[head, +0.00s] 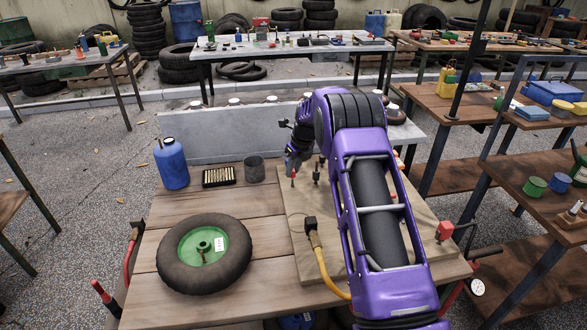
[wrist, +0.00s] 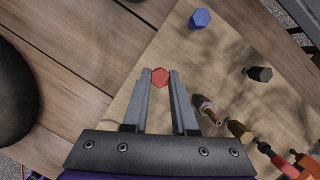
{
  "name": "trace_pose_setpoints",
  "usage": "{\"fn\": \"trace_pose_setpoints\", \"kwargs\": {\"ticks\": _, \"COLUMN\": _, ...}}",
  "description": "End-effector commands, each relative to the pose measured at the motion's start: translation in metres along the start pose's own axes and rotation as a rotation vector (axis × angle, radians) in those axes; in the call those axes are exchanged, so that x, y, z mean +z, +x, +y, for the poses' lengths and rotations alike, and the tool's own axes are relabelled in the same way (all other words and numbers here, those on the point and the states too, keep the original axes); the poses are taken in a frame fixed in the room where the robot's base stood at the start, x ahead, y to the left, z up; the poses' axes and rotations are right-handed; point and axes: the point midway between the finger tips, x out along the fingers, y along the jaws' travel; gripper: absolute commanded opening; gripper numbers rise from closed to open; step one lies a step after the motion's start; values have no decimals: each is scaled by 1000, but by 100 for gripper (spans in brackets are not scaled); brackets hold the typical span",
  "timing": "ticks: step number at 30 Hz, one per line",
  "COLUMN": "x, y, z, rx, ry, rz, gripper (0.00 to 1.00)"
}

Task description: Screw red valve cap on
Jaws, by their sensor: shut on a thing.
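In the wrist view, my gripper (wrist: 160,78) is shut on a small red hexagonal valve cap (wrist: 160,77), held between the fingertips over a pale wooden board (wrist: 120,112). To the right of the fingers, several valve stems stand in a slanting row. The nearest is a dark and brass stem (wrist: 207,108), apart from the cap. A second brass stem (wrist: 240,131) and a red-topped piece (wrist: 275,157) follow toward the lower right.
A blue cap (wrist: 200,18) and a black cap (wrist: 258,74) sit on the board. A wheel (head: 165,255) with a green hub lies left on the bench. A yellow hose (head: 327,272), a blue bottle (head: 171,164) and a grey cup (head: 254,170) are nearby.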

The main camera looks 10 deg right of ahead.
Motion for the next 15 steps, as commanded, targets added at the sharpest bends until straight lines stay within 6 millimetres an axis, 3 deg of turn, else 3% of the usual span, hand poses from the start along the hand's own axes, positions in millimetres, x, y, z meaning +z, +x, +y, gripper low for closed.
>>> {"fn": "trace_pose_setpoints", "kwargs": {"ticks": 15, "x": -2, "y": 6, "z": 0, "rx": 0, "ry": 0, "rz": 0, "gripper": 0}}
